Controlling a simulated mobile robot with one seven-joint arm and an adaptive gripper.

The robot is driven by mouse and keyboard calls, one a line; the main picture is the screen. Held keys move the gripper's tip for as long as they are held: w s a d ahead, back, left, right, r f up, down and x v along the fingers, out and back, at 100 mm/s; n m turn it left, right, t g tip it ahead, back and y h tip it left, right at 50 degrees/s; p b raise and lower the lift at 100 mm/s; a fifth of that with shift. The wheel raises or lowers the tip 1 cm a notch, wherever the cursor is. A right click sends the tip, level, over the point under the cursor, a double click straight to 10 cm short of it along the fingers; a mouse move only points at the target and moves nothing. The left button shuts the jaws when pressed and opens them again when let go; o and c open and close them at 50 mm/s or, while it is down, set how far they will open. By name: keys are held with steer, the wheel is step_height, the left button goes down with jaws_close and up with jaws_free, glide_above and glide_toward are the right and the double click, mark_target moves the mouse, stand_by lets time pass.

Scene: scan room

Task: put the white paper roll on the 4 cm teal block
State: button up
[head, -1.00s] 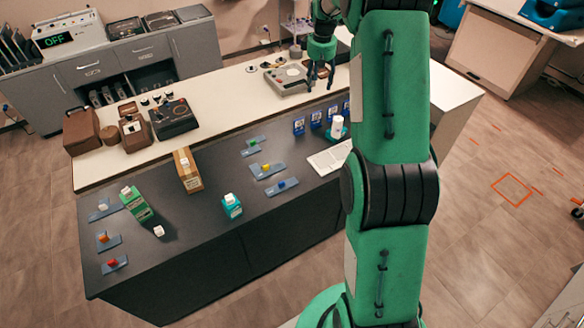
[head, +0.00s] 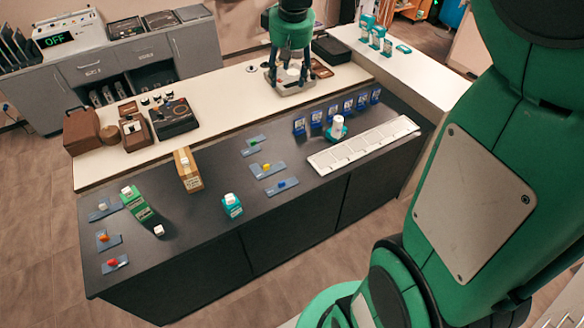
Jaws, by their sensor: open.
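A white upright cylinder, which looks like the white paper roll (head: 337,121), stands on a small teal base (head: 337,134) on the dark tabletop, right of centre. A teal block (head: 232,208) stands nearer the front edge with a small white piece (head: 230,198) on top. I cannot read sizes, so which teal piece is the 4 cm one is unclear. My gripper (head: 288,82) points down, open, above a grey device on the pale rear counter. It is behind and left of the roll and apart from it.
A long white segmented tray (head: 364,145) lies right of the roll. Blue cards (head: 330,115) stand behind it. A brown box (head: 187,172), a green box (head: 137,204), a white cube (head: 159,230) and several blue-grey plates (head: 268,170) occupy the left and middle. The front middle is clear.

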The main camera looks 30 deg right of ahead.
steer(key=s+a+t, duration=0.1)
steer(key=s+a, duration=0.4)
steer(key=s, duration=0.4)
steer(key=s+a+f, duration=0.1)
steer(key=s+a, duration=0.4)
steer(key=s, duration=0.5)
steer(key=s+a+m+t, duration=0.1)
steer(key=s+a, duration=0.4)
steer(key=s, duration=0.4)
steer(key=shift+s+a+f+t+y, duration=0.2)
steer(key=shift+s+a+t+y, duration=0.1)
steer(key=shift+s+y, duration=0.1)
step_height(320, 180, down, 8)
steer(key=b, duration=0.8)
